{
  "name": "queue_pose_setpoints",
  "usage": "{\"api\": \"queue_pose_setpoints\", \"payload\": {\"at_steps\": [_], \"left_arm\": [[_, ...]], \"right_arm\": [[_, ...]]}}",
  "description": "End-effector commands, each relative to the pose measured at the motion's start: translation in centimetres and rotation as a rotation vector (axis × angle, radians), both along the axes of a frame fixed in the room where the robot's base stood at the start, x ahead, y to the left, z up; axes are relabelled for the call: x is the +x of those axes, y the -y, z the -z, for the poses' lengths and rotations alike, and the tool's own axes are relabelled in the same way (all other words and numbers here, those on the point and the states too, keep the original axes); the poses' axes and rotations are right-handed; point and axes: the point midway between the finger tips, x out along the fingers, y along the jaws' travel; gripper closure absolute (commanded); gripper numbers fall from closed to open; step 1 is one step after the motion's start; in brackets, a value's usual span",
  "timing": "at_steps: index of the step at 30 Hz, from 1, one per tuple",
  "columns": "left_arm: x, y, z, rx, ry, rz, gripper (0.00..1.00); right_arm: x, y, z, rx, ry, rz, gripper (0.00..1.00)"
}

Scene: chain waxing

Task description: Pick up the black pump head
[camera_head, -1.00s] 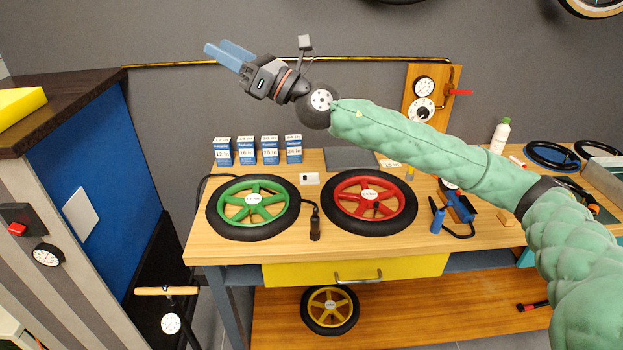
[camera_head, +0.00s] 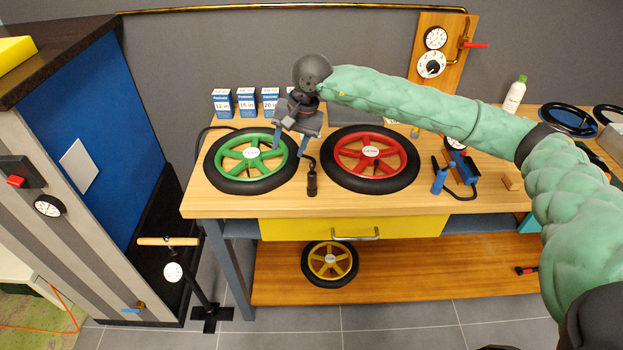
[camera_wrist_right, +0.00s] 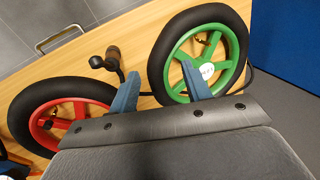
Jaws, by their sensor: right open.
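The black pump head (camera_head: 312,183) stands on the wooden workbench between the green wheel (camera_head: 232,183) and the red wheel (camera_head: 343,183), with a black hose at its top. In the right wrist view the pump head (camera_wrist_right: 113,54) lies beyond the left blue finger, apart from it. My right gripper (camera_head: 289,143) is open and points down above the right side of the green wheel, up and left of the pump head. Its blue fingers (camera_wrist_right: 160,78) have nothing between them. My left gripper is out of view.
Blue-white boxes (camera_head: 246,102) stand at the back of the bench, partly behind my gripper. A blue tool (camera_head: 440,181) and a white bottle (camera_head: 514,95) are to the right. A yellow drawer (camera_head: 300,228) is below the front edge. A floor pump (camera_head: 172,271) stands left.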

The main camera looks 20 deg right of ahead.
Motion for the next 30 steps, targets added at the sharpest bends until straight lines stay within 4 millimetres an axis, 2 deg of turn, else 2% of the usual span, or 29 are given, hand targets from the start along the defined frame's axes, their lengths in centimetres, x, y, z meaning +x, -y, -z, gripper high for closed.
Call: {"api": "queue_pose_setpoints", "payload": {"at_steps": [3,6,9,15,22,30], "left_arm": [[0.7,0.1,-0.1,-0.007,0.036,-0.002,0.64],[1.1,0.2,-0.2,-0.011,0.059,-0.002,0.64],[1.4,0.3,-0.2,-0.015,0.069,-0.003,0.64],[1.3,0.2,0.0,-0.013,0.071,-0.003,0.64],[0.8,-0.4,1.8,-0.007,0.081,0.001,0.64],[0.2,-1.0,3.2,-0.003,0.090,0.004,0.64]], "right_arm": [[-0.9,2.8,0.6,-0.164,-0.020,-0.126,0.52],[-1.7,4.4,0.8,-0.253,-0.053,-0.231,0.52],[-2.1,5.2,0.8,-0.293,-0.068,-0.312,0.52],[-2.1,5.2,1.1,-0.295,-0.060,-0.385,0.52],[-2.2,5.1,2.9,-0.294,-0.059,-0.388,0.52],[-2.3,5.1,3.9,-0.292,-0.059,-0.387,0.52]]}}
